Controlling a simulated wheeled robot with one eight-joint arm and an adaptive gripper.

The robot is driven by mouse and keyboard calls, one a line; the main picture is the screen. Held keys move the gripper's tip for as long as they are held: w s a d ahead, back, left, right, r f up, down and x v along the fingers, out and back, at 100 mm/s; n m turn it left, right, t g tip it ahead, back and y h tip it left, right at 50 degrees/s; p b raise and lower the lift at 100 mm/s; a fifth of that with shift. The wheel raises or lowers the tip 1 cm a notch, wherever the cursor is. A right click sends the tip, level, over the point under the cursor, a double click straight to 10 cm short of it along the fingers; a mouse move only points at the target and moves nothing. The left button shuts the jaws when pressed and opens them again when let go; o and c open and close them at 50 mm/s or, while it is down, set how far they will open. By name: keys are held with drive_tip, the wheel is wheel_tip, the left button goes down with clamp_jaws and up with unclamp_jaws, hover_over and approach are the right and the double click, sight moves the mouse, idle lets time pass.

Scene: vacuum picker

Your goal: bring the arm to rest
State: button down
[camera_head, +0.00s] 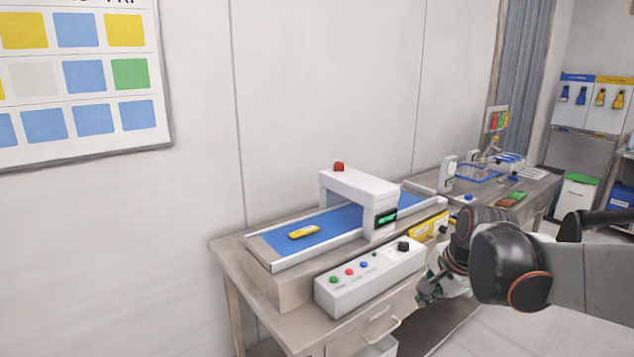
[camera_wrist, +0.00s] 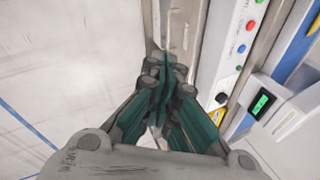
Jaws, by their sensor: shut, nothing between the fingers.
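My gripper (camera_wrist: 165,75) fills the middle of the wrist view, its green-lined fingers drawn together with nothing between them. In the head view my dark arm comes in from the right. My gripper (camera_head: 428,290) shows there only partly, just in front of the table's front edge, right of the control box (camera_head: 368,276). It looks clear of the box. The wrist view also shows the control box (camera_wrist: 232,60) to the right of the fingers, with floor to the left.
A table (camera_head: 240,262) bears a blue conveyor (camera_head: 340,222) with a yellow item (camera_head: 304,231) on it, under a white scanner arch (camera_head: 350,187). A second table (camera_head: 540,183) with a blue basket (camera_head: 478,173) stands behind my arm. A drawer handle (camera_head: 382,333) sticks out in front.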

drive_tip(key=s+a+n+t, duration=0.1)
drive_tip(key=s+a+n, duration=0.1)
drive_tip(key=s+n, duration=0.5)
drive_tip(key=s+a+n+t+h, duration=0.1)
drive_tip(key=s+a+n, duration=0.1)
drive_tip(key=s+n, duration=0.5)
drive_tip(key=s, duration=0.6)
drive_tip(key=shift+r, duration=0.4)
